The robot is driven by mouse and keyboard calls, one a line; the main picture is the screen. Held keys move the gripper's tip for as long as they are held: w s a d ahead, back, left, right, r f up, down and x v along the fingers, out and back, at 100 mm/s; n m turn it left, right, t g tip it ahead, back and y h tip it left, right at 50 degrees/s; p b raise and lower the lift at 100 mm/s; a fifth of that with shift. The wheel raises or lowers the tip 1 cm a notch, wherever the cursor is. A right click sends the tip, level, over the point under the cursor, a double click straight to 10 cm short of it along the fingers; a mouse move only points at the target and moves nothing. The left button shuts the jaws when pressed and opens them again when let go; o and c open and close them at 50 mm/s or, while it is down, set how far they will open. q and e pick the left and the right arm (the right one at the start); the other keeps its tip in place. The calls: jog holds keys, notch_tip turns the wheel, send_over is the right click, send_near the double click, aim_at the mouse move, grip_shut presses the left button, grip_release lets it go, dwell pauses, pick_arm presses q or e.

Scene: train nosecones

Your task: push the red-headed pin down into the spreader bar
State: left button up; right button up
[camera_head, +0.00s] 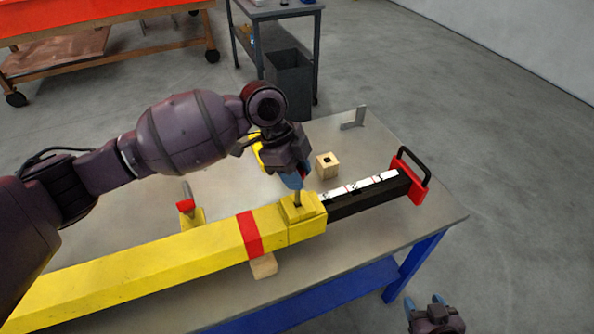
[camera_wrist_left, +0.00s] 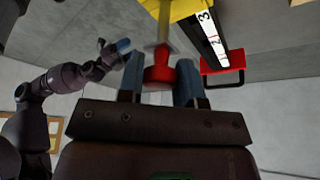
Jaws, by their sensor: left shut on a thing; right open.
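The red-headed pin shows in the left wrist view with its red head (camera_wrist_left: 158,76) between the blue fingertips. My left gripper (camera_head: 296,180) is shut on this head above the yellow collar of the spreader bar (camera_head: 180,252). The pin's metal shank (camera_head: 297,199) points down at the collar's top opening and seems to enter it; its tip is hidden. The head stands clear above the collar. A black inner bar (camera_head: 350,200) with a numbered white scale extends from the yellow beam. My right gripper (camera_head: 424,303) is open and empty at the bottom right, off the table.
A wooden block with a square hole (camera_head: 327,166) stands behind the collar. A red-and-yellow piece with a grey handle (camera_head: 188,210) is behind the beam. A red end plate with a black handle (camera_head: 414,180) and a grey bracket (camera_head: 354,119) are to the right. The table's front right is clear.

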aim_at(297, 204)
pick_arm(q)
jog(key=shift+f+b, duration=1.2)
jog(key=shift+f, duration=2.1)
dwell(0.9)
jog(key=o, duration=1)
jog(key=v, duration=1)
jog(key=shift+a+r, duration=0.15)
jog(key=shift+r, duration=0.25)
